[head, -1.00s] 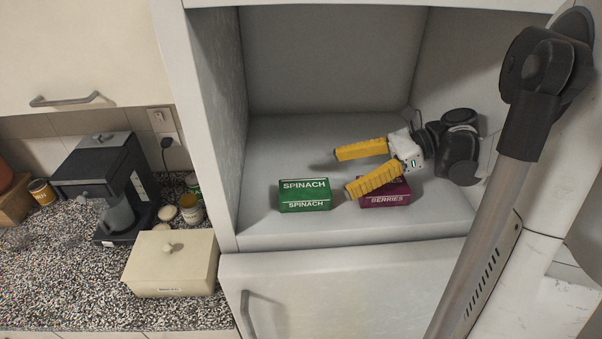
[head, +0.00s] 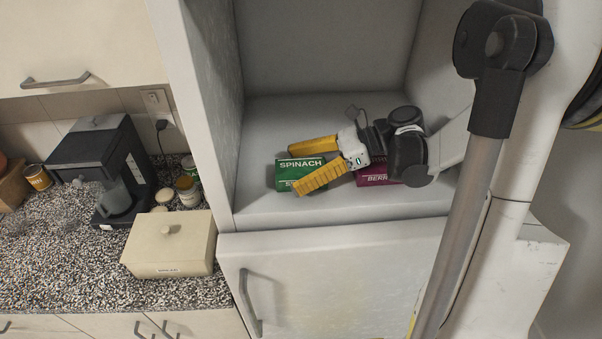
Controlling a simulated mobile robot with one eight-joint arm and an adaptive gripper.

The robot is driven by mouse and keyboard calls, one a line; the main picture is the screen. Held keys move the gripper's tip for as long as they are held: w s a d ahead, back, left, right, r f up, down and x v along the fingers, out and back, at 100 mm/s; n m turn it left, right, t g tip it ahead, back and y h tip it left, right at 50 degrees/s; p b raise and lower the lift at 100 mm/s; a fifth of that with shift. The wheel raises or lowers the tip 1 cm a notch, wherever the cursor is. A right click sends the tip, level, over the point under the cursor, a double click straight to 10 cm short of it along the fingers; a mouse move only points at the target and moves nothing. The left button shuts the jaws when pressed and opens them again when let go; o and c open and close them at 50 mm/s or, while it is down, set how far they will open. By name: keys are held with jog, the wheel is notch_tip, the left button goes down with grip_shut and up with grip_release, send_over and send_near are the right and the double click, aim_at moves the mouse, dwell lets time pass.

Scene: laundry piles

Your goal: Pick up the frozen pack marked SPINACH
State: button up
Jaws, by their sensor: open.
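The green pack marked SPINACH (head: 291,171) sits on the floor of the open white compartment, near its front left. My gripper (head: 303,168) has two yellow fingers pointing left. It is open. The far finger is just behind the top of the spinach pack, and the near finger crosses in front of its lower right part, hiding some of the lower lettering. I cannot tell whether either finger touches the pack. A dark red pack marked BERRIES (head: 372,174) lies just right of it, partly hidden by my gripper and wrist.
The compartment's left wall (head: 212,110) stands close left of the spinach pack. A closed door with a handle (head: 250,300) is below. On the speckled counter at left are a cream box (head: 170,247), a coffee machine (head: 98,170) and small jars.

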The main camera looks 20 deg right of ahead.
jog(key=c, duration=1.5)
jog(key=shift+r, duration=0.1)
